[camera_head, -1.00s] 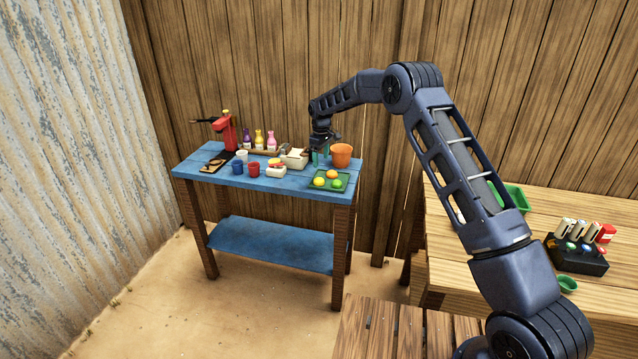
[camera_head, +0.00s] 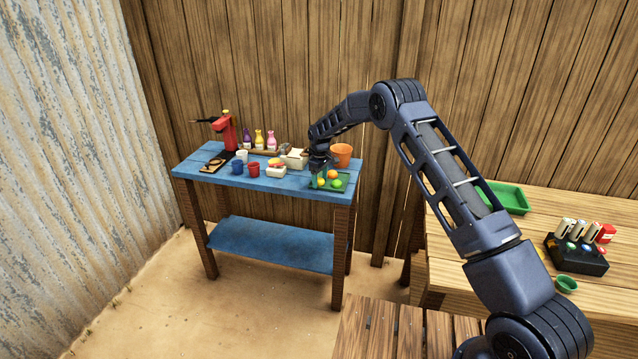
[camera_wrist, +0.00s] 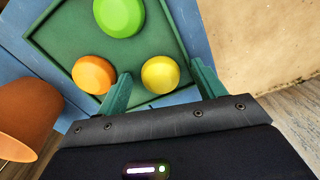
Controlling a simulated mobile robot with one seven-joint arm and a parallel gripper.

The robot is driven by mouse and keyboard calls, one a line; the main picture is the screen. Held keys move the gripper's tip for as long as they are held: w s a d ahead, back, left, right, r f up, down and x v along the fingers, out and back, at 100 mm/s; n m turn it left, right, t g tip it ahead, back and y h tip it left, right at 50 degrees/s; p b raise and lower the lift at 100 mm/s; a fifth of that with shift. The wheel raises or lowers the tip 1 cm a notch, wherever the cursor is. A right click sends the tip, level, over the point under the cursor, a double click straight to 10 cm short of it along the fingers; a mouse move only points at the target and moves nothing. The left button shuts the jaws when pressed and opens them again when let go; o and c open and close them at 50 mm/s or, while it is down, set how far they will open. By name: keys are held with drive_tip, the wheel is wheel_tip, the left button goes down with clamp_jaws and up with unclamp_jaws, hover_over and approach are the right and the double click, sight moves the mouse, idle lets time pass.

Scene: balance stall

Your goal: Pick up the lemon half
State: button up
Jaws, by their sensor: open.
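The lemon half (camera_wrist: 160,74) is a small yellow round piece on a dark green tray (camera_wrist: 65,38). It also shows in the head view (camera_head: 320,183), at the tray's front left. A half orange piece (camera_wrist: 94,74) and a green lime piece (camera_wrist: 119,15) lie on the same tray. My gripper (camera_wrist: 161,70) is open, with green fingers spread to either side of the lemon half in the wrist view. It hangs over the tray; I cannot tell its exact height. The gripper (camera_head: 318,170) is small and partly merged with the tray in the head view.
An orange bucket (camera_head: 342,152) stands behind the tray and shows at the left in the wrist view (camera_wrist: 25,118). A white container (camera_head: 294,158), cups and bottles fill the blue table (camera_head: 205,157) to the left. The table's right edge is close to the tray.

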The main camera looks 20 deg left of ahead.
drive_tip(key=shift+c, duration=0.4)
drive_tip(key=c, duration=1)
drive_tip(key=shift+r, duration=0.1)
